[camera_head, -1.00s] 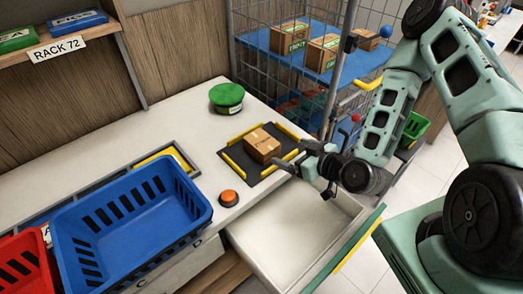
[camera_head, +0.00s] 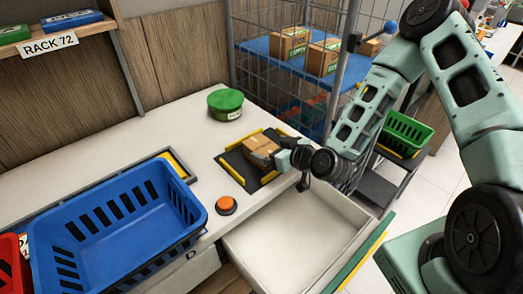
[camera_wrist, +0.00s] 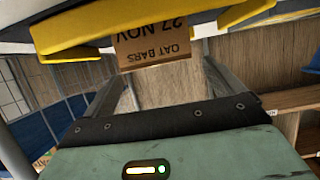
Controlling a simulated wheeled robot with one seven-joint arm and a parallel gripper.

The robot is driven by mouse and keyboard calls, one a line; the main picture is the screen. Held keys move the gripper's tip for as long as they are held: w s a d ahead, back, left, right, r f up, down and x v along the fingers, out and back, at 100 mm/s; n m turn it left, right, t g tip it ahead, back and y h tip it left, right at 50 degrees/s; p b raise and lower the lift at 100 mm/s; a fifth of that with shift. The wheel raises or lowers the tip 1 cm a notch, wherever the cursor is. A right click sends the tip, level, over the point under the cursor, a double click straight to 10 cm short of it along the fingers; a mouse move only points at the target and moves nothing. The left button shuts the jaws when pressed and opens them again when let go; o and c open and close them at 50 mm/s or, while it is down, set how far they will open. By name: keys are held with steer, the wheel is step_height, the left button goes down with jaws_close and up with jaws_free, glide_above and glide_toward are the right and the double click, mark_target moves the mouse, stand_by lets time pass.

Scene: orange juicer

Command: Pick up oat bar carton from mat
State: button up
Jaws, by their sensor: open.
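The oat bar carton (camera_head: 259,146) is a small brown box on the dark mat (camera_head: 238,166) with yellow edge strips. In the wrist view the carton (camera_wrist: 152,48) appears upside down, its label reading "OAT BARS" and "27 NOV". My gripper (camera_head: 283,157) is low at the carton's right side in the head view, partly covering the mat. The gripper is open; in the wrist view its two fingers (camera_wrist: 165,75) reach toward the carton, which shows at the gap between their tips. I cannot tell whether they touch it.
An open white drawer (camera_head: 300,235) lies below the counter edge, under my arm. An orange button (camera_head: 226,204) and a blue basket (camera_head: 110,235) are to the left of the mat. A green round tub (camera_head: 225,104) stands behind it. A wire cage shelf (camera_head: 275,47) holds more cartons.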

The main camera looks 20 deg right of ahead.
mark_target(261, 145)
steer(key=shift+p+x, duration=1.3)
steer(key=shift+x, duration=1.35)
steer(key=shift+f, duration=0.1)
steer(key=c, duration=1.2)
